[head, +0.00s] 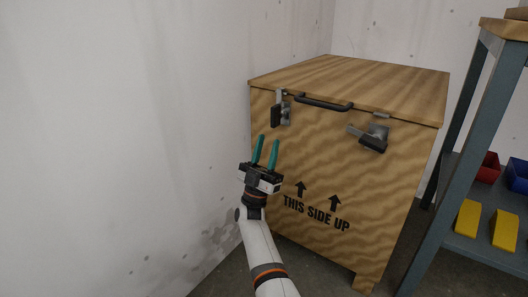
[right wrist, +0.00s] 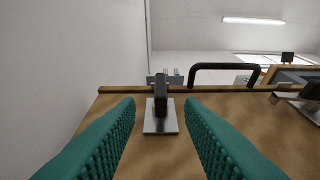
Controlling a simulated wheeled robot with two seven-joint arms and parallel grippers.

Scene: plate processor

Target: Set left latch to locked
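The wooden crate (head: 340,170) stands against the wall with two latches on its front. My left gripper is not in view.
A black bar handle (head: 323,103) runs along the crate's top front edge, right of the left latch. A grey shelf rack (head: 475,130) with yellow, red and blue bins stands at the right. The bare wall (head: 130,130) is close on the left.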

